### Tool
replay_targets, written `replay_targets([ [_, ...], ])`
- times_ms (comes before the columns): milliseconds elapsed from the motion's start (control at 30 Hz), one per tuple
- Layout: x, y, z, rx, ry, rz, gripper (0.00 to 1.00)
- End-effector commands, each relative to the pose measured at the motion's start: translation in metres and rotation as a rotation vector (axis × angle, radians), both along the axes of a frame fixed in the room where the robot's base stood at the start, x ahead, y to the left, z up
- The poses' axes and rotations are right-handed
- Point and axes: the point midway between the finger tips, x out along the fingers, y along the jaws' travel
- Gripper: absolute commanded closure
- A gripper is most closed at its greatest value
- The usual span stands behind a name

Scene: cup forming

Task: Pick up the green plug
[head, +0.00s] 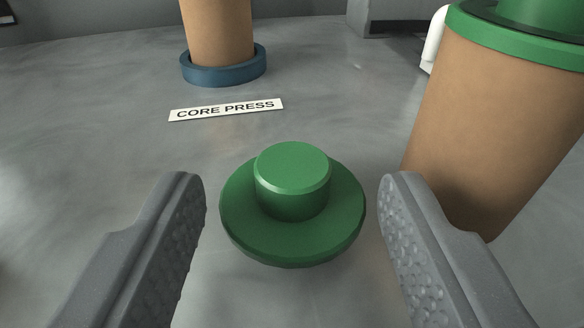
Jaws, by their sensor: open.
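The green plug (292,215) lies on the grey surface in the middle of the head view. It is a wide round disc with a shorter, narrower knob standing on top. My gripper (293,195) is open, with one grey finger to the left of the plug and one to the right. A gap shows between the plug and each finger, and nothing is held. The fingers have dimpled inner faces. I cannot tell exactly how high the fingertips are above the surface.
A tan cup with a green top (493,125) stands close beside the right finger. Farther back, a tan cylinder (218,30) stands in a blue ring (223,72). A label reading "CORE PRESS" (227,109) lies in front of it. The grey surface left of the plug is clear.

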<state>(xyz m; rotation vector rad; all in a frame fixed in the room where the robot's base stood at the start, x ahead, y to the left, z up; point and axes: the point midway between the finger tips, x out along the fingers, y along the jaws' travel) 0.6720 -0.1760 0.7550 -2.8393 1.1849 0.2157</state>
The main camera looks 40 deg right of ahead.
Motion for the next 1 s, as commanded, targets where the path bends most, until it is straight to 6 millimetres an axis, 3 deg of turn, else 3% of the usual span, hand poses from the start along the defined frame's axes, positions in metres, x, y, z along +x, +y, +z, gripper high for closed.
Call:
replay_targets([
  [467,0.034,-0.035,-0.006,0.000,-0.006,-0.002,0.49],
  [833,0.038,-0.039,-0.007,-0.001,-0.001,0.000,0.49],
  [933,0.038,-0.039,-0.007,-0.001,-0.001,-0.001,0.74],
  [1000,0.038,-0.039,-0.007,-0.001,-0.001,0.000,0.75],
])
